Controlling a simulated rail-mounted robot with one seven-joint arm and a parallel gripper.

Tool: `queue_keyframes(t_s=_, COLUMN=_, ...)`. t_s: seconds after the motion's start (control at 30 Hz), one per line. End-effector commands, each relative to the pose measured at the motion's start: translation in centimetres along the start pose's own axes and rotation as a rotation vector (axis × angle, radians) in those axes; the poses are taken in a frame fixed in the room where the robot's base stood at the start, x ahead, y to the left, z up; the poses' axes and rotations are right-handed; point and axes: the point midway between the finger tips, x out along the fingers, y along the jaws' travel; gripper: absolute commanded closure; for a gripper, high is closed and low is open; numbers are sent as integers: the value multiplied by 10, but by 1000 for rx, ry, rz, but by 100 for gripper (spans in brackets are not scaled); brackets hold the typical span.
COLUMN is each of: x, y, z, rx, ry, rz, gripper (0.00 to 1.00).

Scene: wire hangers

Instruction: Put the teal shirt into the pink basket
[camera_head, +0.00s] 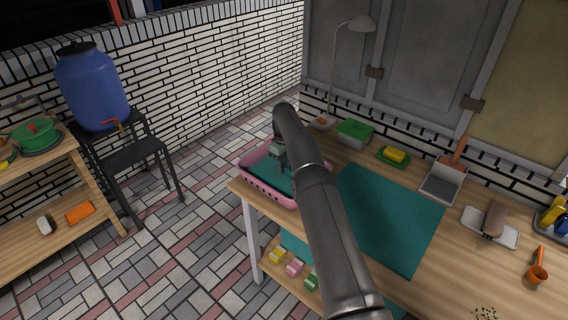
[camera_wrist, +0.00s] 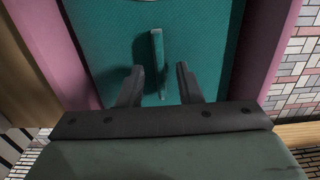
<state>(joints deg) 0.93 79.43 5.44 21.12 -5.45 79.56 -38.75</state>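The pink basket (camera_head: 259,189) stands at the left end of the wooden table in the head view. Its pink walls (camera_wrist: 268,45) flank the wrist view on both sides. Teal cloth, seemingly the teal shirt (camera_head: 262,169), lies inside the basket; in the wrist view the teal cloth (camera_wrist: 105,35) fills the space between the walls. A narrow teal strip (camera_wrist: 158,55) stands up from it. My gripper (camera_wrist: 160,80) is over the basket, its two fingers apart with the strip between them and visible gaps on both sides. In the head view my arm hides part of the basket.
A flat teal sheet (camera_head: 395,220) lies on the table right of the basket. A green container (camera_head: 354,133), a lamp (camera_head: 358,25), a yellow sponge on a green dish (camera_head: 394,156) and a dustpan (camera_head: 441,187) stand along the back. Open floor lies left of the basket.

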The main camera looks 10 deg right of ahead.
Motion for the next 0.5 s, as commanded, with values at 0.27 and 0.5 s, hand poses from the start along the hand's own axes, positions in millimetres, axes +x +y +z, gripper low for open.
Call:
queue_keyframes(t_s=0.27, x=-9, y=0, z=0, rx=0, ry=1, rz=0, gripper=68)
queue_keyframes(t_s=0.5, x=-59, y=0, z=0, rx=0, ry=2, rz=2, gripper=68)
